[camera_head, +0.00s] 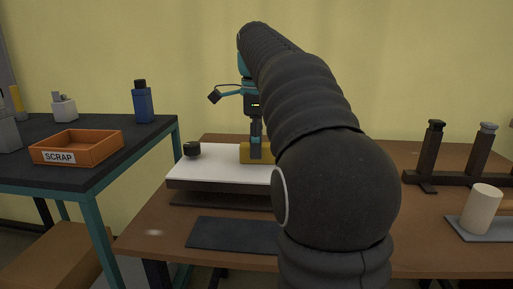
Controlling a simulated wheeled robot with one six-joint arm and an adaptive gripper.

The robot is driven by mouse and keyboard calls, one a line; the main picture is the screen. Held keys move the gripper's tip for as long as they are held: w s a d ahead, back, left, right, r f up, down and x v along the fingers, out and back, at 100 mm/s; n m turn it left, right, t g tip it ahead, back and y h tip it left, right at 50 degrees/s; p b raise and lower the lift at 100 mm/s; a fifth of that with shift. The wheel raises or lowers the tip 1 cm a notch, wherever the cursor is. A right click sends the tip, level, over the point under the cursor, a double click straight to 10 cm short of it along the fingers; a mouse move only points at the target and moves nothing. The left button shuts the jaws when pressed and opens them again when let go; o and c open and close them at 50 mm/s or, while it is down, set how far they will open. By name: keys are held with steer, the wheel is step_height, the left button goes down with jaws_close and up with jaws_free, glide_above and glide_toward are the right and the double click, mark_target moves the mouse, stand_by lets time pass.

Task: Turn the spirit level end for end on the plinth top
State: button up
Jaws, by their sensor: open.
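The spirit level, a yellow bar (245,153), lies on the white plinth top (225,172) near the middle of the brown table. My arm hides its right part. My gripper (256,157) points down at the level, with a dark finger in front of the yellow side. The gripper is open; whether its fingers touch the level cannot be told from this view.
A dark mat (232,235) lies in front of the plinth. At right are a dark rack (430,165) and a cream cylinder (481,208) on a grey pad. The left bench holds an orange SCRAP tray (100,154) and a blue bottle (143,105). My arm blocks the centre right.

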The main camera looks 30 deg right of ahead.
steer(key=shift+r, duration=3.25)
